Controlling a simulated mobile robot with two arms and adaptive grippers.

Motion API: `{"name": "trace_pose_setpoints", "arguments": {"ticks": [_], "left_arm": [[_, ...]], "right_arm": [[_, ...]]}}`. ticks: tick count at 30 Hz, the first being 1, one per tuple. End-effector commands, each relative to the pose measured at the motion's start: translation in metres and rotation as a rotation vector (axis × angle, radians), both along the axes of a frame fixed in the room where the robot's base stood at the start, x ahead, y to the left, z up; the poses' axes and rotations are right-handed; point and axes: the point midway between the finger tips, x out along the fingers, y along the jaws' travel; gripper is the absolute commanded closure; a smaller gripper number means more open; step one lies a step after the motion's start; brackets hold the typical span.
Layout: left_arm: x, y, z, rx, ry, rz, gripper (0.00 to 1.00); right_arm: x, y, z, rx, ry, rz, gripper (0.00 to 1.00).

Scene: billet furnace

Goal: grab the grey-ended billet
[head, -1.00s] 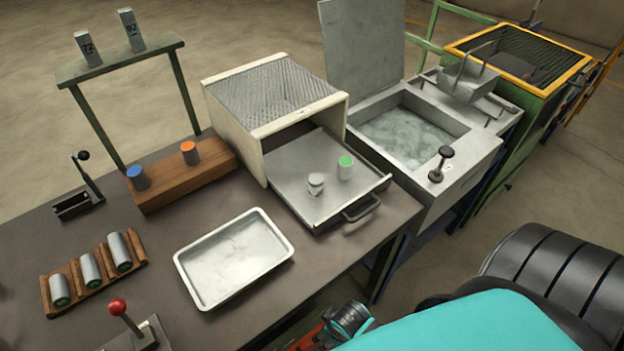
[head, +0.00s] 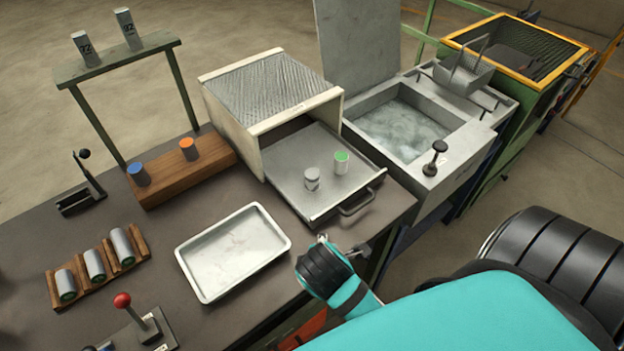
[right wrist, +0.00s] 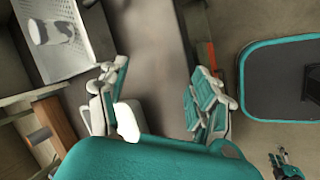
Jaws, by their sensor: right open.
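The grey-ended billet (head: 312,179) stands upright on the pulled-out furnace tray (head: 318,213), left of a green-ended billet (head: 341,163). In the right wrist view, a pale billet shape (right wrist: 50,31) shows on the tray at upper left; I cannot tell which billet it is. My right gripper (head: 343,246) is in front of the tray, nearer to me, apart from both billets. In its wrist view the right gripper (right wrist: 158,92) has its fingers spread, with nothing between them. My left gripper is not in view.
A drawer handle (head: 357,203) juts out between my right gripper and the tray. A white pan (head: 232,250) lies left of it. The furnace housing (head: 270,95) covers the tray's rear. A quench tank (head: 405,127) stands right. A wooden block (head: 180,172) holds blue-ended and orange-ended billets.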

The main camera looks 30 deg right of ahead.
Motion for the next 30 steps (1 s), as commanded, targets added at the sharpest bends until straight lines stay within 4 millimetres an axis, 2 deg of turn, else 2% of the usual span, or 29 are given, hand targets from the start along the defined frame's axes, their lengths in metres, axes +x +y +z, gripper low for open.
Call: {"name": "trace_pose_setpoints", "arguments": {"ticks": [5, 9, 12, 16, 20, 30], "left_arm": [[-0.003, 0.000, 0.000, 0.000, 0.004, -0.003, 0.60], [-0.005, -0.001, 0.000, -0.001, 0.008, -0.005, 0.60], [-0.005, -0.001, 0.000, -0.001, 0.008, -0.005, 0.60], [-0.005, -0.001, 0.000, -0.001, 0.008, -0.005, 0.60], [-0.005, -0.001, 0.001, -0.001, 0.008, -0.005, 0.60], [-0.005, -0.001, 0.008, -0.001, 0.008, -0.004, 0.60]], "right_arm": [[0.044, 0.003, 0.026, -0.401, 0.096, 0.382, 0.35], [0.072, 0.009, 0.057, -0.728, 0.228, 0.633, 0.35], [0.085, 0.013, 0.077, -0.895, 0.314, 0.740, 0.35], [0.093, 0.016, 0.092, -1.020, 0.389, 0.812, 0.35], [0.100, 0.009, 0.092, -1.060, 0.418, 0.834, 0.35], [0.140, -0.041, 0.059, -1.060, 0.419, 0.833, 0.35]]}}
